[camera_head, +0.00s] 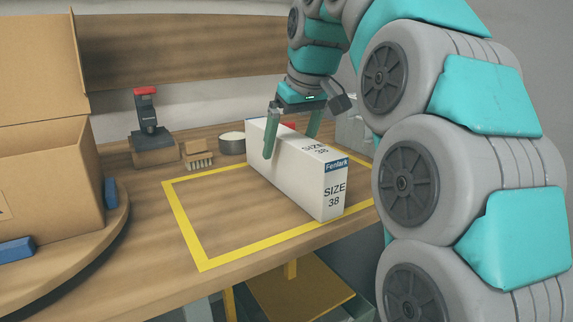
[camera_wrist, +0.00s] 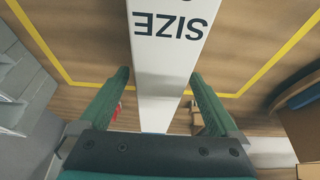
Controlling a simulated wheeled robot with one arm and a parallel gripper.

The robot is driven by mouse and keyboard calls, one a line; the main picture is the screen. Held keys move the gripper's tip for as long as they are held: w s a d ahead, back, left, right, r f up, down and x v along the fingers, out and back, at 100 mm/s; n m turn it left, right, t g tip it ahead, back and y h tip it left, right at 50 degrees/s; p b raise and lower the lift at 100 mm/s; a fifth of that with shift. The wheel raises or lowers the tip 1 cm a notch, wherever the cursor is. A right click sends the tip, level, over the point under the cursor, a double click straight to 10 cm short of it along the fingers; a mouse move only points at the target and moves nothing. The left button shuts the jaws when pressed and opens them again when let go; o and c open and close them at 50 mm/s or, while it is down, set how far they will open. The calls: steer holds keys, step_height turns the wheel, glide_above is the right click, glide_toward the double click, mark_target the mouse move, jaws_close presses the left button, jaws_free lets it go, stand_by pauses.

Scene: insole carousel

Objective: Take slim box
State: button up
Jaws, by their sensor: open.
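In the wrist view the white box (camera_wrist: 167,60) runs between the two green fingers of my gripper (camera_wrist: 162,88). The fingers are open, and a gap shows between each finger and the box there. The lower far part of the box is hidden.
A cardboard box (camera_head: 50,185) stands on a round wooden turntable (camera_head: 112,228) at left, with blue pieces beside it.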

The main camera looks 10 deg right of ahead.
steer(key=b+x, duration=0.1)
steer(key=x, duration=0.2)
steer(key=shift+s+f, duration=0.1)
steer(key=shift+f, duration=0.15)
steer(key=shift+d+r, duration=0.1)
jaws_close()
stand_by(0.4)
